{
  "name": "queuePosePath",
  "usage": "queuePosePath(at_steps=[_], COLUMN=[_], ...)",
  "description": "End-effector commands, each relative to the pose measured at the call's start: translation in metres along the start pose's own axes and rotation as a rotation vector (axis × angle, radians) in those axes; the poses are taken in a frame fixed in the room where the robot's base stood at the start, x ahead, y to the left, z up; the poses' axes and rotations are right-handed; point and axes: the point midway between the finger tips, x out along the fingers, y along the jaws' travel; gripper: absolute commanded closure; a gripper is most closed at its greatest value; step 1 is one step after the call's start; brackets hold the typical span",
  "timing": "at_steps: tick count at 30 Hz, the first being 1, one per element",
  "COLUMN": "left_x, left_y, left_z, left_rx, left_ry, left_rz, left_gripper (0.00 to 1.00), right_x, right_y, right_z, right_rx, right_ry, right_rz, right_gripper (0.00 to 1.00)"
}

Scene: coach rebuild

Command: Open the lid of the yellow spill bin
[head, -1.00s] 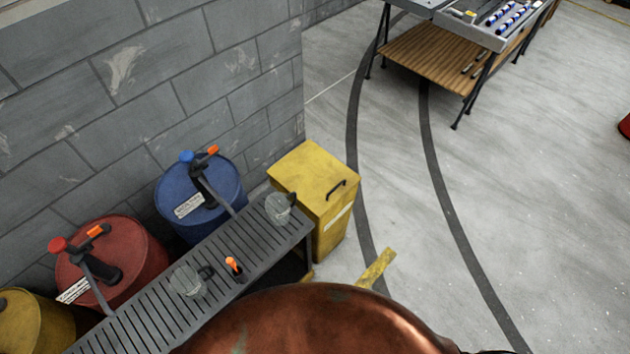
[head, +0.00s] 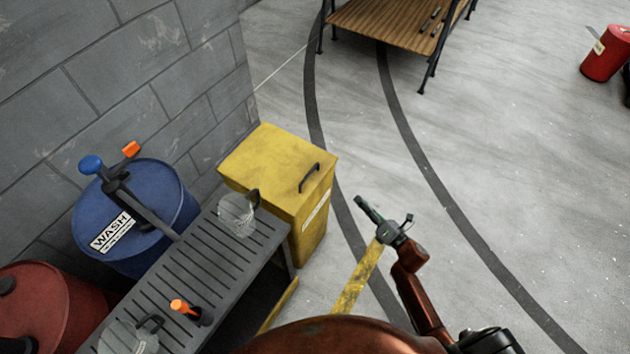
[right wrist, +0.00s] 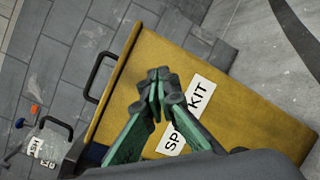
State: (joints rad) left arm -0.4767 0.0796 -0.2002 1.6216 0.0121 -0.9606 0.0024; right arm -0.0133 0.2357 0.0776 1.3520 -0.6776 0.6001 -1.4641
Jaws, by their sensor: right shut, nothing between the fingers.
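The yellow spill bin (head: 312,232) stands at the end of the slatted bench, against the corner of the block wall. Its lid (head: 270,158) is closed and carries a dark handle (head: 309,177) near its right edge. My right gripper (head: 366,207) is shut and empty, to the right of the bin and apart from the handle. In the right wrist view, the shut fingertips (right wrist: 158,90) show in front of the bin's labelled front (right wrist: 235,112); the handle (right wrist: 100,77) lies to their left. My left gripper is not in view.
The slatted bench (head: 190,285) holds glass jugs (head: 238,214) and an orange-topped item (head: 183,308). A blue drum (head: 150,205) and a red drum (head: 45,305) stand behind it. A wooden-shelf table (head: 390,22) is at the back.

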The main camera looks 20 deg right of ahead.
Motion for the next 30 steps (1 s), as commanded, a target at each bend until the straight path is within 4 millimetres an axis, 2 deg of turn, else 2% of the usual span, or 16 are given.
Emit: queuePosePath(at_steps=[1,6,10,17,30], left_x=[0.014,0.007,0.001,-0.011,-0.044], left_y=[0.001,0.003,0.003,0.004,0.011], left_z=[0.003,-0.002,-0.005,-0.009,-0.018], left_rx=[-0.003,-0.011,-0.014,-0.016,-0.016], left_ry=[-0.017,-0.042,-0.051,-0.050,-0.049], left_rz=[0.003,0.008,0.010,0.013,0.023], left_gripper=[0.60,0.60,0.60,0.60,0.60], right_x=[0.009,0.026,0.029,0.044,0.111], right_y=[0.004,0.055,0.077,0.094,0.117], right_z=[-0.006,0.002,0.003,0.004,-0.003], right_rx=[-0.141,-0.542,-0.712,-0.781,-0.775], right_ry=[0.004,-0.015,-0.034,-0.045,-0.045], right_rz=[0.069,0.267,0.347,0.381,0.377], right_gripper=[1.00,1.00,1.00,1.00,1.00])
